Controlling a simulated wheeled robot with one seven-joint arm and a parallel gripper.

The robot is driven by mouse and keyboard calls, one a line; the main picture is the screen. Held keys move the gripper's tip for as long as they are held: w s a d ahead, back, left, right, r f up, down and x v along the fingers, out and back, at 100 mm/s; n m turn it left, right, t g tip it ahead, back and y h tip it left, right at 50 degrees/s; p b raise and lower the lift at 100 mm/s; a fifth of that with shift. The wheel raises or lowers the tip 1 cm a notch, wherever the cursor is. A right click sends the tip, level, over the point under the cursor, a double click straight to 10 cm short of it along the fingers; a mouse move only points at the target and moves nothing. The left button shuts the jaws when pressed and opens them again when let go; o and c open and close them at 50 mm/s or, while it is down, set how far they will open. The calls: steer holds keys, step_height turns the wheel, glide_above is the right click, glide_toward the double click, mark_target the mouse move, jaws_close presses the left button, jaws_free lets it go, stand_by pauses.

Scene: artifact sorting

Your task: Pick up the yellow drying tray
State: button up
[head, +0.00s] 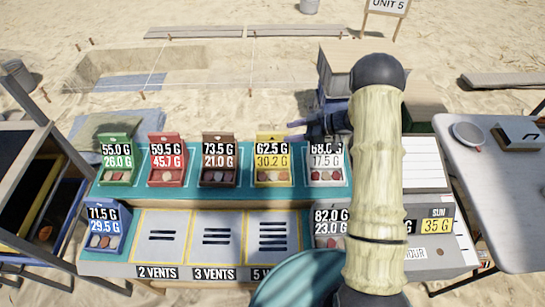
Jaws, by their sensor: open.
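The yellow drying tray (272,160) stands upright on the teal back shelf, between a brown tray and a white tray. Its label reads 62.5 G over 30.2 G, and small pieces show in its lower front. My gripper (296,131) is above and behind the yellow tray, slightly to its right, with its fingers pointing left. It is open, holds nothing and is apart from the tray. My pale arm link hides part of the area to its right.
Green (117,160), red (167,160), brown (219,160) and white (325,163) trays share the shelf. A blue tray (103,229) and a grey tray (331,226) stand in front, with empty vent plates (216,237) between. A side table (500,190) stands right, a rack (30,190) left.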

mark_target(286, 133)
steer(key=p+x, duration=0.1)
steer(key=x, duration=0.3)
steer(key=shift+s+f, duration=0.1)
steer(key=shift+s, duration=0.05)
jaws_close()
stand_by(1.5)
